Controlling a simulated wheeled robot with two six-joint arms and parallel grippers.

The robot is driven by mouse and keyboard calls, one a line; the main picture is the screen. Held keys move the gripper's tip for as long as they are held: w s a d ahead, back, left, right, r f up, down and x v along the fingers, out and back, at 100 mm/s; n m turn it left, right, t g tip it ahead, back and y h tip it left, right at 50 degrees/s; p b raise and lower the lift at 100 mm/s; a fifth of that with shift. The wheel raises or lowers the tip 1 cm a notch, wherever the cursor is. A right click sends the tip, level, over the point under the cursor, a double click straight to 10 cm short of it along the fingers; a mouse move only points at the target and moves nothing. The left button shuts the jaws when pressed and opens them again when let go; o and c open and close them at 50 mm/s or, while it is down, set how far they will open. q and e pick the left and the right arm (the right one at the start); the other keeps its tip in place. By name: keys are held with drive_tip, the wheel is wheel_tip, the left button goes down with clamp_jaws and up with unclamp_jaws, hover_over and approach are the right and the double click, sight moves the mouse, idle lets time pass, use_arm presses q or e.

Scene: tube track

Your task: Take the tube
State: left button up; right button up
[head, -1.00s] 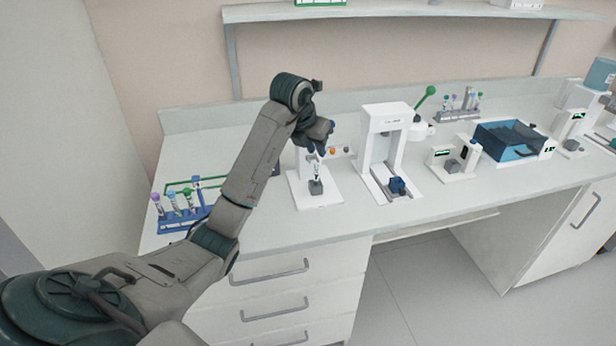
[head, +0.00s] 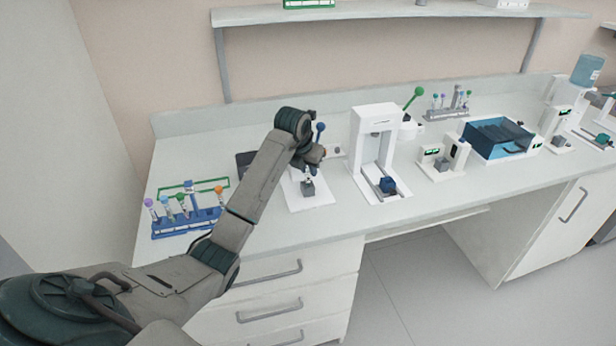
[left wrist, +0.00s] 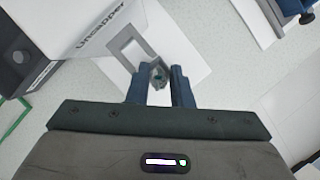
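My left gripper (head: 309,170) is over the white uncapper (head: 322,202) on the bench, just above its small grey block (head: 308,188). In the left wrist view the two blue fingers of the left gripper (left wrist: 160,88) stand apart. Between them is a small grey holder (left wrist: 158,74) with a dark teal spot, in front of the device lettered "Uncapper" (left wrist: 118,50). I cannot make out a tube clearly there. A blue rack (head: 187,228) at the left holds several capped tubes, one with an orange cap (head: 218,190). My right gripper is not in view.
A white device with a dark blue block (head: 388,185) stands right of the uncapper. Further right are a green-knobbed device (head: 414,98), a blue box (head: 497,140) and a back rack of tubes (head: 449,112). A green frame (head: 207,183) lies behind the blue rack.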

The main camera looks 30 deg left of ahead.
use_arm(q)
drive_tip(key=shift+f, duration=0.15)
drive_tip(key=c, duration=0.4)
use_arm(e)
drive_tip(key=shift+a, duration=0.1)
use_arm(q)
clamp_jaws()
